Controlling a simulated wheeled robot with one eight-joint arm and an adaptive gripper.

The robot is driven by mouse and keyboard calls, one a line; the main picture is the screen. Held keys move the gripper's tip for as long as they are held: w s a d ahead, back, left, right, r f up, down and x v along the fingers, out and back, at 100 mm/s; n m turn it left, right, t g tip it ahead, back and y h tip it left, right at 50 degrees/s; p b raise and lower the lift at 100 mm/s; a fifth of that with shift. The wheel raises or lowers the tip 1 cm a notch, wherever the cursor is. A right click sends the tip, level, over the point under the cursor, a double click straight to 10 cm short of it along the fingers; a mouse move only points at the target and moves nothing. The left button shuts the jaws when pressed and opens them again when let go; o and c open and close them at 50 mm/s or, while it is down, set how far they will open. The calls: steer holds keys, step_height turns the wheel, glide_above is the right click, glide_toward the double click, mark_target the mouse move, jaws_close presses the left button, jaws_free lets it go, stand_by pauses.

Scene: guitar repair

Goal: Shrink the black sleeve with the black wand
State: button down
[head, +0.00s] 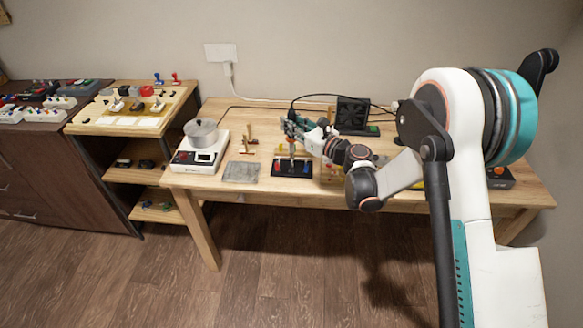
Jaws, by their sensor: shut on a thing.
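My gripper (291,134) is above the middle of the wooden bench, over a small black tray (282,174). It is shut on a thin upright tool (292,151) whose lower end points down at the tray. The tool is small and partly covered by the fingers, so I cannot tell for sure that it is the black wand. A black cord (309,96) arcs close above the gripper. I cannot make out the black sleeve; small red and blue spots show on the tray.
Left of the tray are a grey metal block (241,172), a white hot plate (192,158) with a pot (201,133), and small wooden pieces (249,140). A black fan-like box (353,115) stands behind my arm. The bench's front edge (236,194) is clear.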

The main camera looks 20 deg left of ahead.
step_height(320, 180, up, 10)
steer(key=p, duration=0.4)
steer(key=shift+d, duration=0.1)
stand_by(0.6)
steer(key=w+d+r+m+t+h, duration=0.1)
steer(key=w+d+m+t+h, duration=0.2)
steer(key=d, duration=0.9)
steer(key=w+d+r+m+t+h, duration=0.15)
steer(key=d+m+t+h, duration=0.3)
steer(key=d, duration=0.65)
steer(key=s+d+m+t+h, duration=0.1)
steer(key=d+h, duration=0.3)
steer(key=d, duration=0.6)
steer(key=s+d+r+m+t+h, duration=0.1)
steer(key=s+d+m+h, duration=0.2)
steer(key=d, duration=0.8)
steer(key=shift+r+m+t+h, duration=0.2)
steer(key=shift+m+t+h, duration=0.15)
steer(key=shift+m+h, duration=0.35)
steer(key=shift+w, duration=0.1)
